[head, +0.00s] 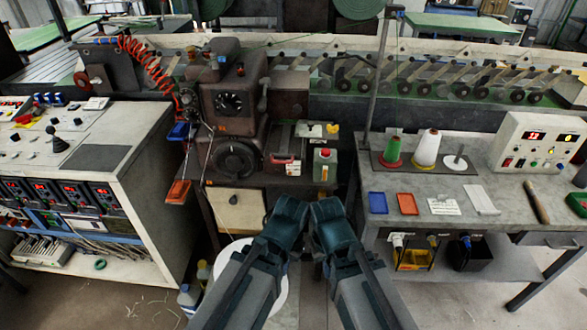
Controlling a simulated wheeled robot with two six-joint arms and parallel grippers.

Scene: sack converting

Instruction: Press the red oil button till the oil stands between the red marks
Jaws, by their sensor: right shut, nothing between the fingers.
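The brown sewing machine head (235,125) stands on its bench left of centre. A round dark window or dial (230,102) is on its front, and a small red spot (214,62) shows near its top. I cannot tell which part is the oil button, nor make out the oil level or red marks. My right gripper (328,207) is shut and empty, low in front of the bench and apart from the machine. My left gripper (290,207) is close beside it; its jaws cannot be made out.
Thread cones (427,148) and a control box (536,143) are on the right table. A control console (70,140) stands left. A coiled red hose (146,62) hangs above.

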